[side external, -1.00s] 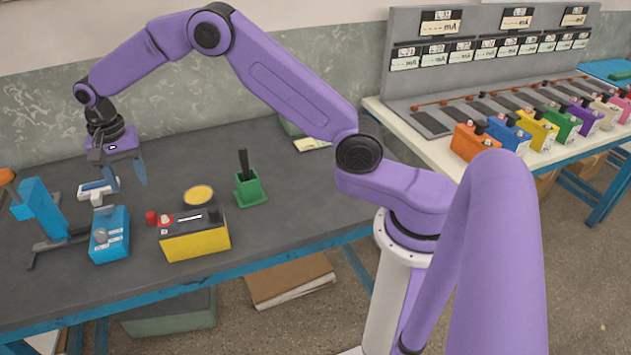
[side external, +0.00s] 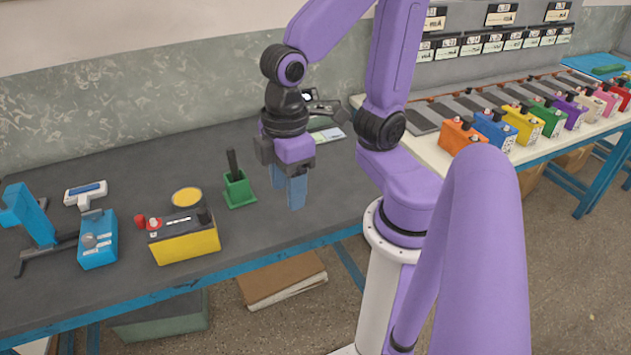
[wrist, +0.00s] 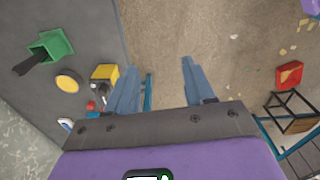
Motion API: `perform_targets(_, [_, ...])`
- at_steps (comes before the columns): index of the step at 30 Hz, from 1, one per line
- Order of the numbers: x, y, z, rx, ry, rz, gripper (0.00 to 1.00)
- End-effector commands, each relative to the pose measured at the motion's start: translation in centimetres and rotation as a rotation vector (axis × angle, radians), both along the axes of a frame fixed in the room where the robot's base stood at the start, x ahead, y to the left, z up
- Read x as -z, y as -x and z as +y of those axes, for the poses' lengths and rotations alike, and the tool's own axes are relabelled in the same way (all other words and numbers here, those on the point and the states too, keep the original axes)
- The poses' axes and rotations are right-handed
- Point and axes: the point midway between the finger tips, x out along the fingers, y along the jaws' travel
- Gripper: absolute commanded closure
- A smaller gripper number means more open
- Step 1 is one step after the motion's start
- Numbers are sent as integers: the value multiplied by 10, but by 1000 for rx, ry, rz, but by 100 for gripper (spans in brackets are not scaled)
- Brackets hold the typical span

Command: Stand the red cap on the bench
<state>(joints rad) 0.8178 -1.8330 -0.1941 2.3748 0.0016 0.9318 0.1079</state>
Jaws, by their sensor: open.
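The small red cap (side external: 140,222) shows at the left end of the yellow and black battery (side external: 187,243), next to the battery's red terminal (side external: 155,223). It looks like a short cylinder; whether it stands upright or touches the battery is too small to tell. In the wrist view a small red spot (wrist: 90,105) shows by the battery (wrist: 104,73). My gripper (side external: 291,207) is open and empty above the right part of the dark bench (side external: 125,175), well to the right of the cap. In the wrist view its fingers (wrist: 160,64) are apart over the floor.
A green holder (side external: 239,192) with a black tool stands between the battery and my gripper. A yellow disc (side external: 187,197) lies behind the battery. A blue box (side external: 97,245), a blue stand (side external: 28,215) and a white-blue tool (side external: 85,193) are at the left. Coloured batteries line the right bench.

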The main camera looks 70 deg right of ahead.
Motion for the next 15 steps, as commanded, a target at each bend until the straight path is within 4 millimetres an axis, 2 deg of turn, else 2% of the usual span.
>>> perform_targets(1, [2, 13, -9, -55, -2, -2, 47])
perform_targets(3, [5, 25, -18, -118, 0, -2, 47])
perform_targets(6, [8, 36, -26, -172, 0, -4, 47])
perform_targets(15, [9, 39, -29, -194, 0, -3, 47])
